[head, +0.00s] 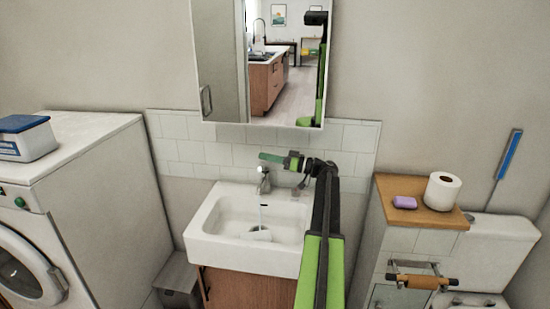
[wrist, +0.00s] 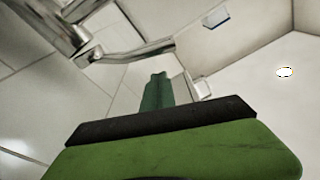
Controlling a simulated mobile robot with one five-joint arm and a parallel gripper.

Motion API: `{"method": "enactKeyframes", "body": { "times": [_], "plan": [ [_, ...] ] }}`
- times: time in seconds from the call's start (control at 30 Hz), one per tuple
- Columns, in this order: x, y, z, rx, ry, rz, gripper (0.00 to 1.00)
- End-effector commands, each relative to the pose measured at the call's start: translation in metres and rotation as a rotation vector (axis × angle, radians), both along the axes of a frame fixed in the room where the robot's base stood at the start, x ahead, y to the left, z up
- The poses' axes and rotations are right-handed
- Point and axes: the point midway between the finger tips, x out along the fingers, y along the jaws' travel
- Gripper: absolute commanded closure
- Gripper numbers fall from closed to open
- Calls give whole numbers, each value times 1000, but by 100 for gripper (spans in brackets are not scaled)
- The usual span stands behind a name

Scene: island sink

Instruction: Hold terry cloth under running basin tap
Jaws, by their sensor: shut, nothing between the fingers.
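The basin tap (head: 263,181) stands at the back of the white sink, and a thin pale stream of water (head: 261,214) falls from it. A white lump (head: 255,236), which looks like the terry cloth, lies in the basin under the stream. My gripper (head: 266,157) is shut and empty, just above and behind the tap's top, with its green fingers pointing left. In the wrist view the green fingers (wrist: 155,91) are together, below the tap's chrome lever (wrist: 135,52). I cannot tell whether they touch it. The cloth is not identifiable in the wrist view.
The sink (head: 201,222) sits on a wooden cabinet (head: 240,287), with a mirror cabinet (head: 225,60) above. A washing machine (head: 95,150) stands at left. At right, a wooden-topped ledge (head: 420,214) holds purple soap (head: 404,202) and a toilet roll (head: 442,191).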

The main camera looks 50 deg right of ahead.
Motion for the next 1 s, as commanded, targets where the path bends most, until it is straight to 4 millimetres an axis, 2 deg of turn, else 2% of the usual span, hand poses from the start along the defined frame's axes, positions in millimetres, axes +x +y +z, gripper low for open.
{"method": "enactKeyframes", "body": {
  "times": [0.03, 0.1, 0.57, 0.77, 1.0],
  "plan": [
    [-3, 3, -17, 0, 0, 1, 100],
    [-5, 5, -22, 1, 0, 1, 100],
    [-8, 7, -24, 1, 0, 3, 100],
    [-13, 13, -42, 1, 0, 3, 100],
    [-13, 13, -39, 0, 1, 4, 100]
  ]
}}
